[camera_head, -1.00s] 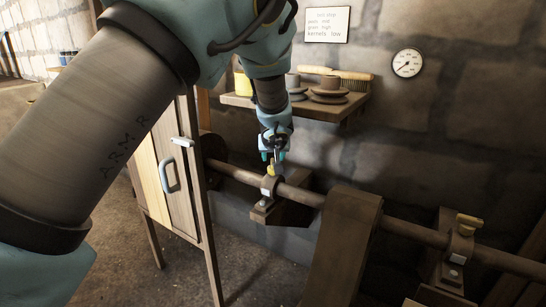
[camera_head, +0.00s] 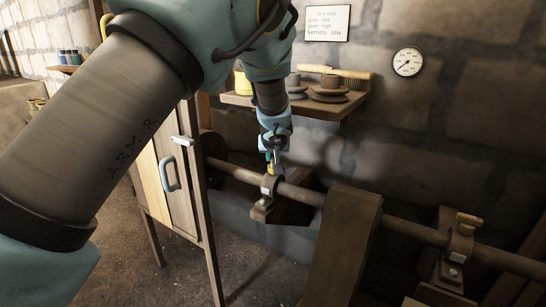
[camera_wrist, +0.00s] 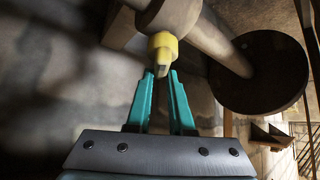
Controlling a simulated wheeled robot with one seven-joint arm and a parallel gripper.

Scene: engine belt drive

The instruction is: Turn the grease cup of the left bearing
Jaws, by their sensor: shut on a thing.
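The left bearing (camera_head: 267,187) carries the shaft on a bracket at the wall, in the middle of the head view. Its small yellow grease cup (camera_head: 271,170) sits on top, partly hidden by my gripper (camera_head: 274,158), which points down from above. In the wrist view the yellow cup (camera_wrist: 163,45) has a flat tab. The teal fingers of my gripper (camera_wrist: 161,78) stand on either side of that tab and are shut on it. The exact contact is hard to see.
A shelf (camera_head: 318,106) with pots and a brush is on the wall behind. A gauge (camera_head: 407,62) hangs at right. A wooden cabinet (camera_head: 165,175) stands left; a broad belt (camera_head: 343,245) stands right of the left bearing.

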